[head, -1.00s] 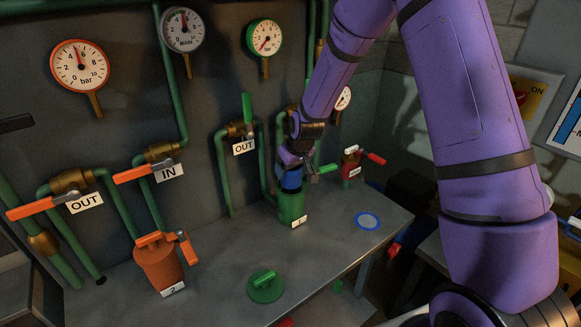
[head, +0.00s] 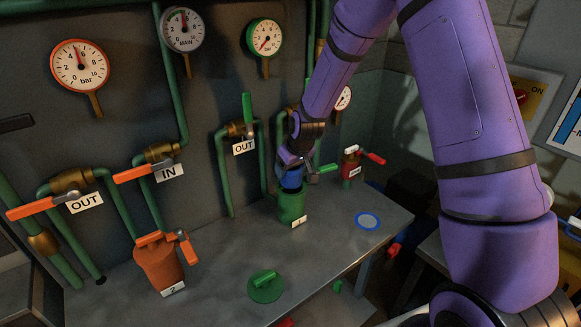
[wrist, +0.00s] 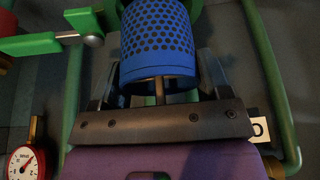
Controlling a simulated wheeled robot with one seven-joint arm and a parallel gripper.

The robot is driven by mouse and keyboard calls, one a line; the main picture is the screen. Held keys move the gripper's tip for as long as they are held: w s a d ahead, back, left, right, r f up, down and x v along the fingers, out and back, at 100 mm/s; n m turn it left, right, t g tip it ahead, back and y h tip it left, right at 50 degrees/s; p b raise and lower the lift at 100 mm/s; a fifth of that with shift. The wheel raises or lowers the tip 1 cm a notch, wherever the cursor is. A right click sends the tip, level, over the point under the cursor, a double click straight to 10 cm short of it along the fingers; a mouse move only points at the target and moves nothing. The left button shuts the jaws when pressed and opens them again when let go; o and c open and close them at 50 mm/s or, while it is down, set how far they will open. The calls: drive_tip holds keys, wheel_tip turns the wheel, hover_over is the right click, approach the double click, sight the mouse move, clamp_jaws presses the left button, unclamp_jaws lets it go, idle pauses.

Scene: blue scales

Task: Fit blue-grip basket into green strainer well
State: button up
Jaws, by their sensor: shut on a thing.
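The blue perforated basket (head: 291,178) is at the green strainer well (head: 292,207), which stands on the bench with a "1" tag. In the wrist view most of the basket's perforated side (wrist: 158,42) shows, with a thin stem at its near end. My gripper (wrist: 160,85) is shut on the basket's stem end, a finger on either side. A green edge (wrist: 197,10) shows behind its far end, cut off by the frame. Whether the basket's lower end is just inside the well or just above it, I cannot tell. The grip itself is mostly hidden.
A green lid with a handle (head: 265,287) and a blue ring (head: 367,221) lie on the bench. An orange strainer (head: 161,265) stands at left. Green pipes and a green lever (wrist: 40,44) are close to my gripper.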

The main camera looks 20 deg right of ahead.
sight(290, 179)
drive_tip(key=shift+f, duration=2.35)
drive_tip(key=o, duration=1)
drive_tip(key=shift+o, duration=0.2)
drive_tip(key=v, duration=1.1)
drive_tip(key=s+d+r+m+h, duration=0.1)
drive_tip(key=s+d+r+m, duration=0.15)
drive_tip(key=s+r, duration=1.45)
drive_tip(key=s+d+r, duration=0.1)
drive_tip(key=s+r, duration=0.1)
drive_tip(key=s, duration=0.3)
drive_tip(key=s+d+r, duration=0.1)
drive_tip(key=s+r, duration=0.2)
drive_tip(key=s, duration=0.3)
drive_tip(key=s+d+r+m+t, duration=0.1)
drive_tip(key=s+r, duration=0.1)
drive_tip(key=s, duration=0.4)
drive_tip(key=shift+r, duration=0.35)
